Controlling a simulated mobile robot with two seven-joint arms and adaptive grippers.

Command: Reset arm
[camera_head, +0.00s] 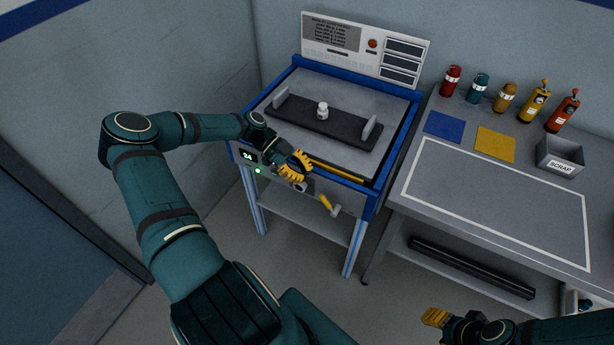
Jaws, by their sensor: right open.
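My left gripper (297,169) is at the front edge of the blue-framed test bench (372,205), beside a grey knob and a yellow-handled lever (329,206). Its yellow fingers are small here, and I cannot tell whether they are open or shut, or whether they touch the bench. My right gripper (436,317) is low at the bottom right, in front of the grey worktable and away from it; it is open, and nothing shows in it. A small white bottle-like piece (323,111) stands on the dark bar on the bench top, between two grey upright plates.
A sign panel with a red button (372,43) stands behind the bench. The grey worktable (490,210) on the right holds several coloured bottles, a blue mat (445,127), a yellow mat (495,145) and a scrap bin (560,158). Its white-outlined area is clear. Dark bars lie on its lower shelf.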

